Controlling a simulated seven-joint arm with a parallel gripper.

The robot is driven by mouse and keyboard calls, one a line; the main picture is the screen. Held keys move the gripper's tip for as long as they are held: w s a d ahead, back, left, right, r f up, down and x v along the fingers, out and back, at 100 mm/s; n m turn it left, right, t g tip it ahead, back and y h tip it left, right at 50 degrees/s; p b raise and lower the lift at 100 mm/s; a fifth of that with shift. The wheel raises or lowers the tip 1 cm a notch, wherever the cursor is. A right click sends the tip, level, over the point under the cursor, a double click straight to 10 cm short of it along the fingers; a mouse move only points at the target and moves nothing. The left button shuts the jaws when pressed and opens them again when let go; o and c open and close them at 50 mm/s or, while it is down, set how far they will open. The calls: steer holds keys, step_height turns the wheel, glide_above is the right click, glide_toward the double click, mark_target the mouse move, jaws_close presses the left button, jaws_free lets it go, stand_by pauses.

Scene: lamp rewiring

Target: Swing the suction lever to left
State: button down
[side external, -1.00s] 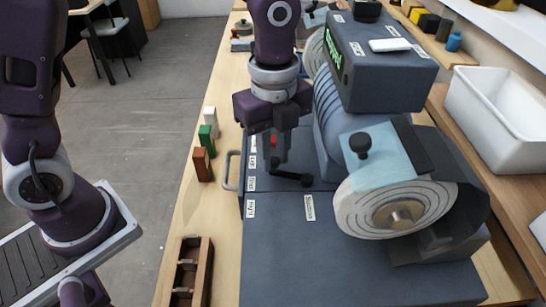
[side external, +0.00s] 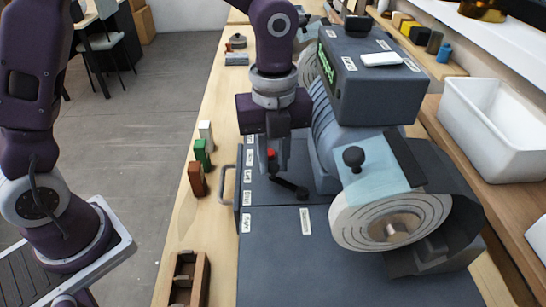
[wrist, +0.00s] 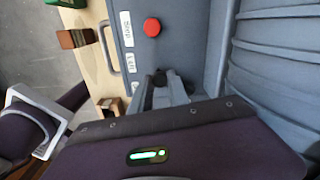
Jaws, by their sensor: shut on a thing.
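The suction lever (side external: 290,186) is a short black arm on the dark grey machine base, with a round pivot end at its right. My gripper (side external: 272,172) reaches down from above and is shut at the lever's left end. In the wrist view my gripper's grey fingers (wrist: 164,92) close around the lever's black tip (wrist: 160,77); the rest of the lever is hidden by the gripper. White labels run along the base edge, with a "Left" label (wrist: 131,63) beside the fingers.
A red button (wrist: 152,27) sits on the base near the fingers. The grinding machine (side external: 375,75) with its pale wheel stands close to the right. A grey handle (side external: 227,186), coloured blocks (side external: 200,153) and a wooden tray (side external: 204,280) are at the left.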

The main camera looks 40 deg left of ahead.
mark_target(273, 165)
steer(key=shift+w, duration=0.1)
steer(key=c, duration=1.3)
jaws_free()
steer(key=shift+o, duration=0.2)
step_height(273, 165, up, 7)
steer(key=shift+r, duration=0.1)
steer(key=s+a+r+n+t, duration=0.1)
steer(key=s+a+n+t, duration=0.1)
steer(key=s+a+n, duration=0.3)
steer(key=s+a+r+n+t, duration=0.2)
steer(key=s+a+n, duration=0.4)
steer(key=s+n, duration=0.7)
steer(key=n+t, duration=0.1)
steer(key=n, duration=0.6)
steer(key=shift+a+r+t, duration=0.2)
steer(key=shift+a+t, duration=0.05)
steer(key=shift+t, duration=0.05)
